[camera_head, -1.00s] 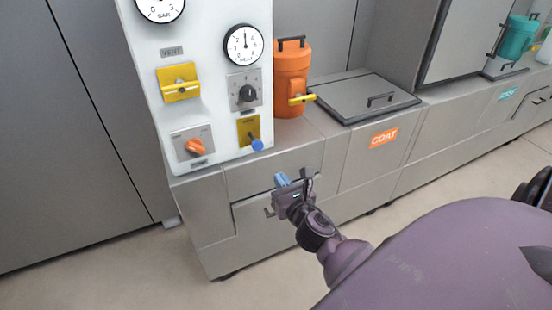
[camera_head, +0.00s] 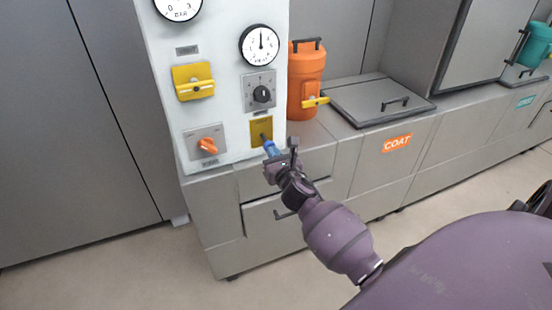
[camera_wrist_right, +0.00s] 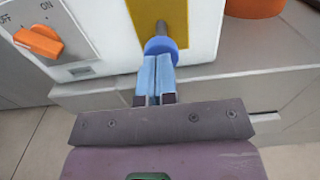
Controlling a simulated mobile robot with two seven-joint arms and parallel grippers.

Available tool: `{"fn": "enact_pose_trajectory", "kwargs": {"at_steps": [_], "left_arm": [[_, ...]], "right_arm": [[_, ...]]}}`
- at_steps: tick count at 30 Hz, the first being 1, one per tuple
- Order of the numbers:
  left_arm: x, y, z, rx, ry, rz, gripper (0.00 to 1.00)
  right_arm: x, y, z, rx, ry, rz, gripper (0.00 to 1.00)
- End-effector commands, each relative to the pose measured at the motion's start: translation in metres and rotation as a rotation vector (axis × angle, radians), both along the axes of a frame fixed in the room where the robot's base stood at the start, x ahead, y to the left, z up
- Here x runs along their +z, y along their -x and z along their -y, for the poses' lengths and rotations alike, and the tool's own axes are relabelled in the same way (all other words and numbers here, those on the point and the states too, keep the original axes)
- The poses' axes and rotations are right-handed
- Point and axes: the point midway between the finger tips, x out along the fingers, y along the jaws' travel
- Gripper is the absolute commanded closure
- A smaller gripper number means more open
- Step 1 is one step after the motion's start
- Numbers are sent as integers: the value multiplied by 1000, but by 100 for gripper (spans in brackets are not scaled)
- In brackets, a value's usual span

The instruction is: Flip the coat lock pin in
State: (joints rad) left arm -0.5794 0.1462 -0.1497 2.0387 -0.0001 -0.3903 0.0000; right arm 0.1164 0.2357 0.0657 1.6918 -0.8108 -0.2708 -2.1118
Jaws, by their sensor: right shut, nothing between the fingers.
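The coat lock pin is a lever with a dark stem (camera_head: 263,138) and a blue round tip, on a yellow plate (camera_head: 261,129) low on the white panel. In the right wrist view, the stem (camera_wrist_right: 163,28) points toward me from the yellow plate (camera_wrist_right: 204,20), with the blue tip (camera_wrist_right: 160,45) at its near end. My right gripper (camera_head: 271,151) is shut and empty. Its pale blue fingers (camera_wrist_right: 158,62) lie together right at the blue tip and partly cover it. I cannot tell whether they touch. My left gripper is not in view.
An orange switch (camera_head: 207,146), a grey dial (camera_head: 262,94), a yellow handle (camera_head: 193,82) and gauges (camera_head: 260,45) share the panel. An orange canister (camera_head: 306,82) and a grey lid (camera_head: 376,100) stand on the cabinet to the right, above the COAT label (camera_head: 397,143).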

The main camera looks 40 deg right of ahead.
Motion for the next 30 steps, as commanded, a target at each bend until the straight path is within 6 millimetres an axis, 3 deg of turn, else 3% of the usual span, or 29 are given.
{"fn": "enact_pose_trajectory", "kwargs": {"at_steps": [10, 19, 30], "left_arm": [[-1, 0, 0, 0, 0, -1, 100], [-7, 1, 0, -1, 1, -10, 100], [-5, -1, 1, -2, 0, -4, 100]], "right_arm": [[0, -2, 1, 0, 0, 1, 100], [-1, -35, 9, 0, 2, 0, 100], [2, -41, 11, -1, 1, 4, 100]]}}
